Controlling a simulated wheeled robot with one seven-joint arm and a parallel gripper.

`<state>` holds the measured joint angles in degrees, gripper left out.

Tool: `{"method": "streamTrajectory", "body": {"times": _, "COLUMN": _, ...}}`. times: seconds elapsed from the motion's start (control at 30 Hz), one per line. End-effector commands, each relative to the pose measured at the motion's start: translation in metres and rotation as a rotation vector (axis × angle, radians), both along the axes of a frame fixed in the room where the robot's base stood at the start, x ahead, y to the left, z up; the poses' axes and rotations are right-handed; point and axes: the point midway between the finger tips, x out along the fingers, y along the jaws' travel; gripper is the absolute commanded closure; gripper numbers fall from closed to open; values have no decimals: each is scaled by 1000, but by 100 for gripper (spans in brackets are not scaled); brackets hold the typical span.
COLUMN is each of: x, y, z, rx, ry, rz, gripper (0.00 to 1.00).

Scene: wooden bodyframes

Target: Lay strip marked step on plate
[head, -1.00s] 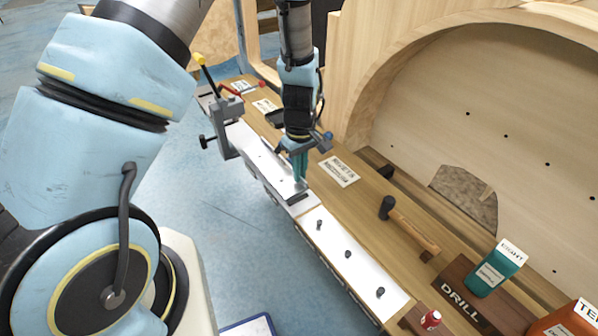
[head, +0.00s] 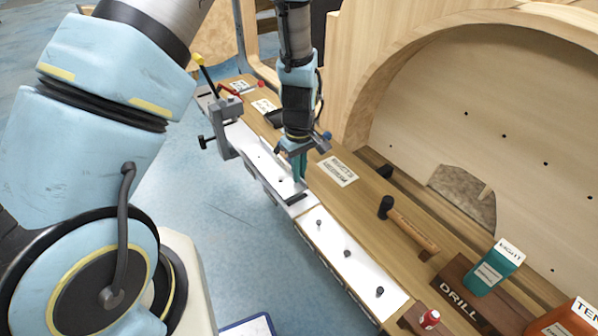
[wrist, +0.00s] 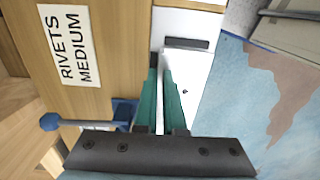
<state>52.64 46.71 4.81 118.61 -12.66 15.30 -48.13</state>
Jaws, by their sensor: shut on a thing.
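My gripper (head: 299,168) points down over the work ledge, at the near right end of a white metal piece (head: 262,157) with small holes. In the wrist view, its teal fingers (wrist: 164,98) are close together with a thin white strip (wrist: 160,110) between them. I cannot read any "step" mark, and the fingers hide much of the strip. A white plate (head: 335,246) with several dark pegs lies along the ledge towards the front. A grey bar (head: 301,205) lies between the two white surfaces. I cannot tell whether the strip touches what is below.
A grey clamp (head: 222,132) stands at the far end. A curved wooden frame rises behind.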

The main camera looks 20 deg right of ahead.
Motion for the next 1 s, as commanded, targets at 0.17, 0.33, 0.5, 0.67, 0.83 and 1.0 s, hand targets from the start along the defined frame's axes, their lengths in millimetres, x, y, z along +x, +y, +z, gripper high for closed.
{"method": "streamTrajectory", "body": {"times": 0.17, "x": 0, "y": 0, "z": -3, "rx": -1, "ry": -1, "rz": 0, "gripper": 100}}
{"method": "streamTrajectory", "body": {"times": 0.33, "x": 0, "y": 0, "z": -5, "rx": -1, "ry": -1, "rz": 0, "gripper": 100}}
{"method": "streamTrajectory", "body": {"times": 0.5, "x": 0, "y": 0, "z": -7, "rx": -1, "ry": -1, "rz": 0, "gripper": 100}}
{"method": "streamTrajectory", "body": {"times": 0.67, "x": 0, "y": 0, "z": -10, "rx": -1, "ry": -1, "rz": 0, "gripper": 100}}
{"method": "streamTrajectory", "body": {"times": 0.83, "x": 0, "y": 0, "z": -11, "rx": -1, "ry": -1, "rz": 0, "gripper": 100}}
{"method": "streamTrajectory", "body": {"times": 1.0, "x": 0, "y": 0, "z": -11, "rx": -1, "ry": -1, "rz": 0, "gripper": 100}}
